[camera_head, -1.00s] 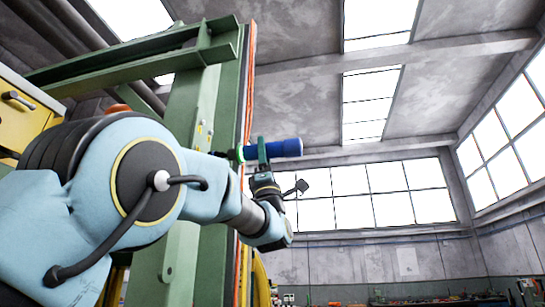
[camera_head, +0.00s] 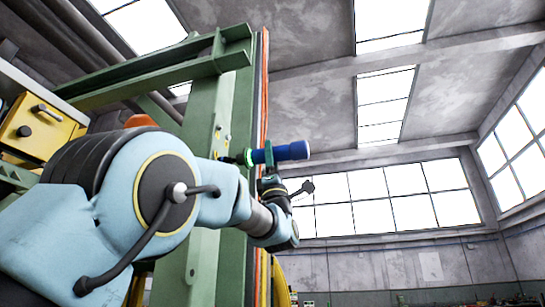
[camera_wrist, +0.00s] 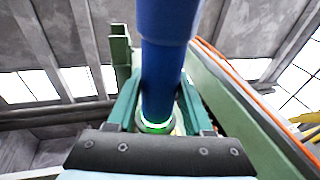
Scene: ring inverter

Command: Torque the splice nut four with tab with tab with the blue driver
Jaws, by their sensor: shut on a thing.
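The blue driver (camera_head: 285,152) is held level in my gripper (camera_head: 266,158), beside the green column. Its thin tip points left toward the column face, and a green light glows on its ring. In the wrist view the blue driver (camera_wrist: 166,60) stands between the two green fingers of my gripper (camera_wrist: 158,105), which are shut on it. The lit green ring (camera_wrist: 156,125) shows near the finger bases. I cannot make out the splice nut or its tab; whether the tip touches anything is too small to tell.
A green steel column (camera_head: 205,245) with a beam (camera_head: 150,68) stands close to my arm. Orange cables (camera_head: 264,80) run up its right edge. A yellow box (camera_head: 38,128) with a handle is at the left. The room right of the driver is open.

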